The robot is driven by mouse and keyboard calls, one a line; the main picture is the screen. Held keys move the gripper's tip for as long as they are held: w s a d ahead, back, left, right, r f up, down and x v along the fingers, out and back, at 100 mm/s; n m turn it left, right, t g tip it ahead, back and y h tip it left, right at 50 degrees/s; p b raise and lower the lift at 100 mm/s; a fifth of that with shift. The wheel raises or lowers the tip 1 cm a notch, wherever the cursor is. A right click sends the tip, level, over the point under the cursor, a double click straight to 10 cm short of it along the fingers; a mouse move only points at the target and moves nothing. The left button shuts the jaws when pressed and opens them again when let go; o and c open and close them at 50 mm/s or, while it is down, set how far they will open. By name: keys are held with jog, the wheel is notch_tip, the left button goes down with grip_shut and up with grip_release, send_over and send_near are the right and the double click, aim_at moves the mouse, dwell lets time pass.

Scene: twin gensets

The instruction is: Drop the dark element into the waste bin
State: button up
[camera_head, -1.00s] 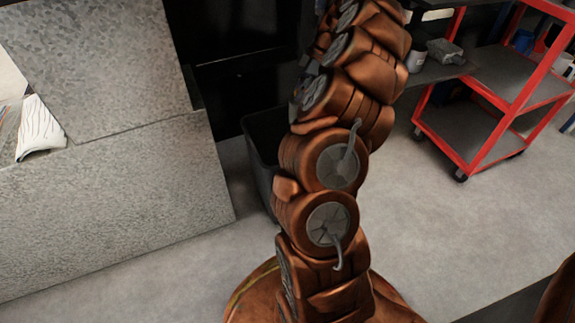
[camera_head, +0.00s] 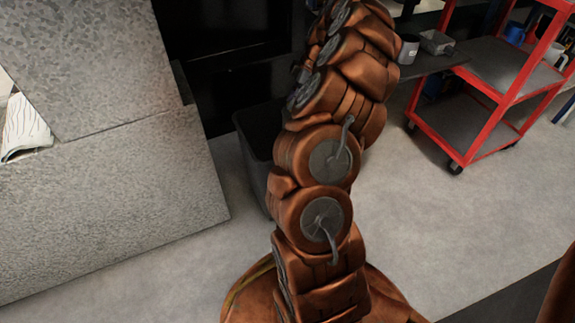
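A dark grey bin (camera_head: 255,160) stands on the floor behind my arm, left of the middle of the head view. My arm hides its right part, and I cannot see into its bottom. My copper-coloured arm rises through the middle of the view and leaves the picture at the top. My gripper is out of view. I see no dark element in this view, so I cannot tell whether it is held.
A red cart (camera_head: 492,95) with dark shelves stands at the right, with blue and white mugs on it. A dark shelf (camera_head: 432,62) left of it holds a grey cup (camera_head: 408,48) and a grey metal part (camera_head: 437,42). Large grey panels (camera_head: 110,200) fill the left. Grey floor (camera_head: 420,225) is clear at right.

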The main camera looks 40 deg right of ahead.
jog(key=o, duration=0.4)
jog(key=shift+r, duration=0.1)
jog(key=shift+v, duration=3.65)
